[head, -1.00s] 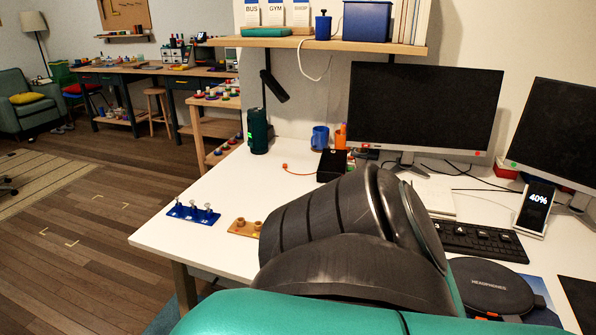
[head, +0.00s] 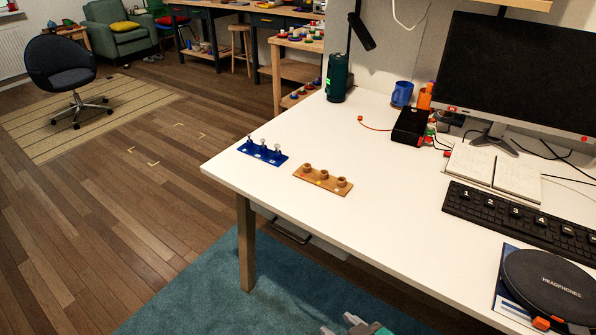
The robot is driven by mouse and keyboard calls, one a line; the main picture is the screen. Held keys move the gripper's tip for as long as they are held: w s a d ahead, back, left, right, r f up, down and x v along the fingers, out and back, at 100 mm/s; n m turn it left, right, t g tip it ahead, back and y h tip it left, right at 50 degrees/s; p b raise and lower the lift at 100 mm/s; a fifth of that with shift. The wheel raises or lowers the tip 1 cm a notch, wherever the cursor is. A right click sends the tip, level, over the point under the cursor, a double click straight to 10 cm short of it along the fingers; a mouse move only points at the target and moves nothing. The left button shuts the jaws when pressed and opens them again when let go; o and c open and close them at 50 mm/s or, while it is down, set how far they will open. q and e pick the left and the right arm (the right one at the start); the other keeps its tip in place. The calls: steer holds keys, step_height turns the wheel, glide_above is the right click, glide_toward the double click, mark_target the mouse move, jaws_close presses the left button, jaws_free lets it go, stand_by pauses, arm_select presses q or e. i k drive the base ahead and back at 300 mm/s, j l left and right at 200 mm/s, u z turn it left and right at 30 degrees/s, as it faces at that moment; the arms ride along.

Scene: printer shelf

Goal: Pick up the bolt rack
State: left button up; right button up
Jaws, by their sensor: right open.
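The blue bolt rack (head: 262,153) lies on the white desk near its left corner, with several silver bolts standing upright in it. Beside it, to the right and nearer, lies a wooden rack (head: 322,180) holding brown, nut-like round pieces. My right gripper (head: 340,325) shows only at the bottom edge of the head view, low and well apart from both racks. Its fingertips are open, and most of it is cut off by the frame. My left gripper is not in view.
The white desk (head: 390,222) is clear in front of the racks. A dark green cylinder (head: 337,78), a black box (head: 410,125), an open notebook (head: 495,172), a keyboard (head: 520,220) and a headphones case (head: 550,285) stand or lie behind and to the right.

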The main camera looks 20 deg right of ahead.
mark_target(340, 186)
steer(key=z, duration=0.75)
